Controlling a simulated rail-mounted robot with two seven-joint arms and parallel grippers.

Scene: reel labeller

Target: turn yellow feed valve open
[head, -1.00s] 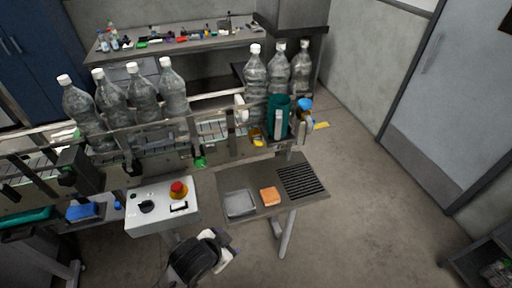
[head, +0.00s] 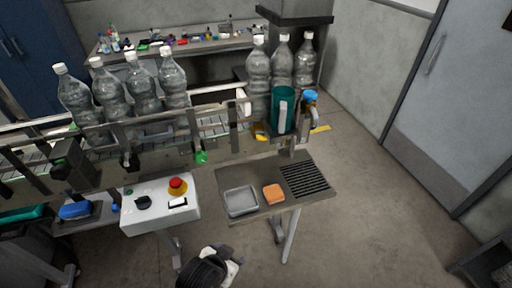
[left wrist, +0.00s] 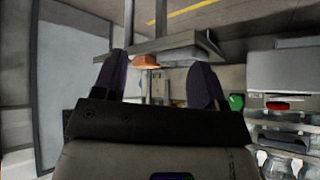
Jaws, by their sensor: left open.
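In the head view a dark hand (head: 207,269), apparently my left, is at the bottom edge, in front of the small table and well away from the yellow part. My right gripper is not in view.
A small table (head: 262,207) holds a grey tray (head: 240,201), an orange sponge (head: 273,193) and a black grille (head: 306,180). A control box (head: 157,207) with a red button (head: 177,186) stands left. Several bottles (head: 142,87) line the conveyor.

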